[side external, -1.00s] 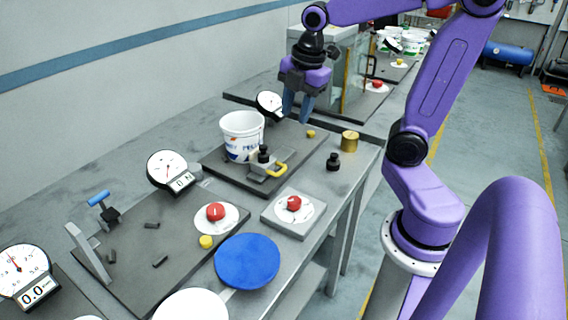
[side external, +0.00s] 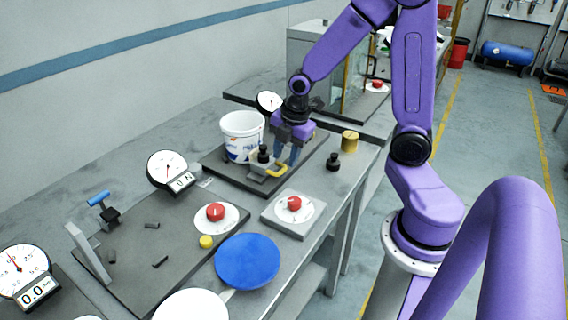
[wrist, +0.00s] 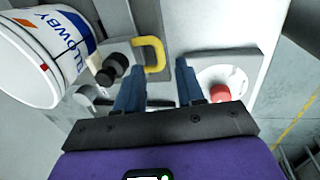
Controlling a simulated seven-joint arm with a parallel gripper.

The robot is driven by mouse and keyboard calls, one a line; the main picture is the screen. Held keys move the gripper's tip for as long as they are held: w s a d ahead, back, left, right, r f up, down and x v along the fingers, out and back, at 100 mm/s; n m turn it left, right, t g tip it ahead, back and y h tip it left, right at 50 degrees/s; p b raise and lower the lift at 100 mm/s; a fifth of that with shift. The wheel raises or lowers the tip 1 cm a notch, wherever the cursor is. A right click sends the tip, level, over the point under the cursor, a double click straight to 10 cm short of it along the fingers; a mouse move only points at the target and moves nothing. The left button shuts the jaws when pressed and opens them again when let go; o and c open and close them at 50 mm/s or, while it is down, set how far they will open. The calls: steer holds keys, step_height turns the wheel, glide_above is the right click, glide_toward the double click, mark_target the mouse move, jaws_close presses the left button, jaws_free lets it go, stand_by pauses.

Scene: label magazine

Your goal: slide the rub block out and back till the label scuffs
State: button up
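A white bucket (side external: 241,137) with a printed label (side external: 238,155) stands on a dark plate. Beside it sits a light grey block (side external: 261,174), apparently the rub block, with a black knob (side external: 263,154) and a yellow handle (side external: 283,172). My gripper (side external: 285,160) is just above and behind the handle, fingers pointing down. In the wrist view my gripper (wrist: 160,70) is open, with a wide gap. The yellow handle (wrist: 158,53) shows ahead of that gap, nearer the left finger. No contact is clear. The bucket's label (wrist: 72,42) is partly visible, and I cannot see any scuff.
A black knobbed weight (side external: 333,162) and a brass cylinder (side external: 349,141) stand to the right. A red button (side external: 294,203) on a grey box is nearer the front. A dial gauge (side external: 269,103) stands behind the bucket. A blue disc (side external: 246,262) lies in front.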

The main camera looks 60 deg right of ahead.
mark_target(283, 169)
steer(key=shift+w+f, duration=0.2)
steer(key=shift+f, duration=0.75)
steer(key=shift+w+f, duration=0.15)
steer(key=shift+f, duration=0.75)
jaws_close()
